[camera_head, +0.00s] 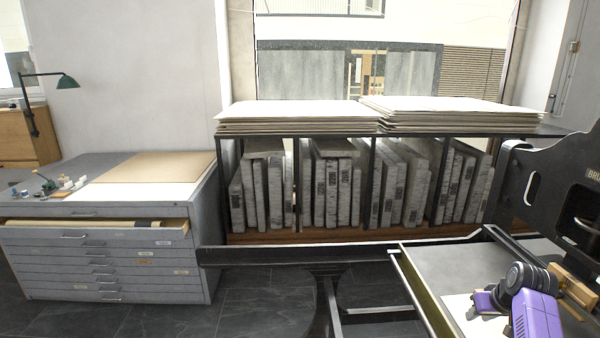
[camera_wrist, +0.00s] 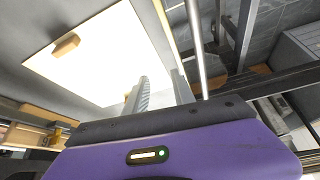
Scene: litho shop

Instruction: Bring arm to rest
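My gripper (camera_wrist: 159,76) shows in the wrist view as a purple body with a dark front edge and two grey fingers. The fingers stand a little apart, with nothing visible between them. In the head view, purple and black parts of my arm show at the lower right, over the press bed (camera_head: 450,262); the fingertips cannot be made out there. A white sheet (camera_wrist: 118,62) with a small wooden block (camera_wrist: 66,45) on it lies beyond the fingers in the wrist view.
A black press frame (camera_head: 545,190) stands at the right, close to my arm. A rack (camera_head: 330,237) of upright stone slabs, topped with paper stacks (camera_head: 300,112), stands behind. A grey flat-file cabinet (camera_head: 100,272) at the left has its top drawer (camera_head: 95,232) pulled out. Dark floor (camera_head: 170,320) is clear in front.

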